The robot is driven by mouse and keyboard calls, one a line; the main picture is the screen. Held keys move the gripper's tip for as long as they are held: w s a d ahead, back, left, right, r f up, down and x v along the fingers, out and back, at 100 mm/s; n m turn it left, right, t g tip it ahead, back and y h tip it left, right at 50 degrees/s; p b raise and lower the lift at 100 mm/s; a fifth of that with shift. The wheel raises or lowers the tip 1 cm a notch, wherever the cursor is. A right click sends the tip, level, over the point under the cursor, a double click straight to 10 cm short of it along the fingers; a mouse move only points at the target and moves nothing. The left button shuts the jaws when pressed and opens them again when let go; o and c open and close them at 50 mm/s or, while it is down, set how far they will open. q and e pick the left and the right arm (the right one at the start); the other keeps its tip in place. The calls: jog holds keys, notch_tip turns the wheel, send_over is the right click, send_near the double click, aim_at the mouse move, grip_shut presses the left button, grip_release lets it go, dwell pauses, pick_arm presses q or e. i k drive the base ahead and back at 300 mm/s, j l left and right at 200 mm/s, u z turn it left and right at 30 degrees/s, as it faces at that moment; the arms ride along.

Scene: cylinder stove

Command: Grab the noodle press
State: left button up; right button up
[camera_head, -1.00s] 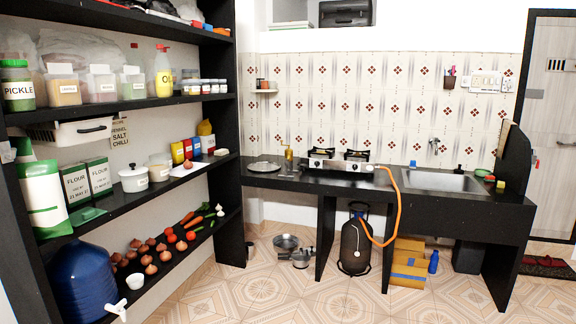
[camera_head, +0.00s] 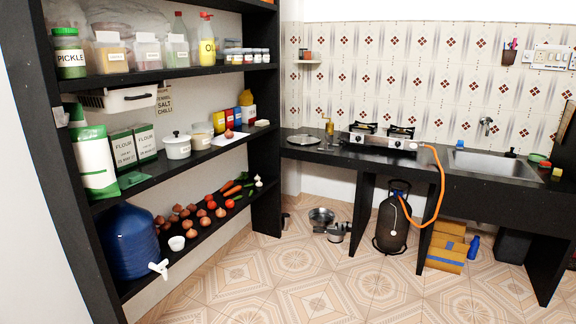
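A small brass-coloured upright object (camera_head: 329,124) stands on the black counter (camera_head: 318,152), near its left end. It looks like the noodle press, but it is too small to be sure. It stands between a round metal plate (camera_head: 303,139) and the two-burner stove (camera_head: 382,137). Neither of my grippers is in view.
A black shelf (camera_head: 200,73) with jars, flour packs and vegetables fills the left side. A blue water drum (camera_head: 129,241) sits at its bottom. Pots (camera_head: 321,216), a gas cylinder (camera_head: 392,222) and boxes (camera_head: 446,252) are under the counter. The tiled floor (camera_head: 290,285) in front is clear.

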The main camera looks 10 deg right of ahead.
aim_at(329, 128)
jog(key=i+l+z, duration=0.3)
jog(key=i, duration=0.45)
jog(key=i+z, duration=0.35)
jog(key=i, duration=2.1)
jog(key=z, duration=0.05)
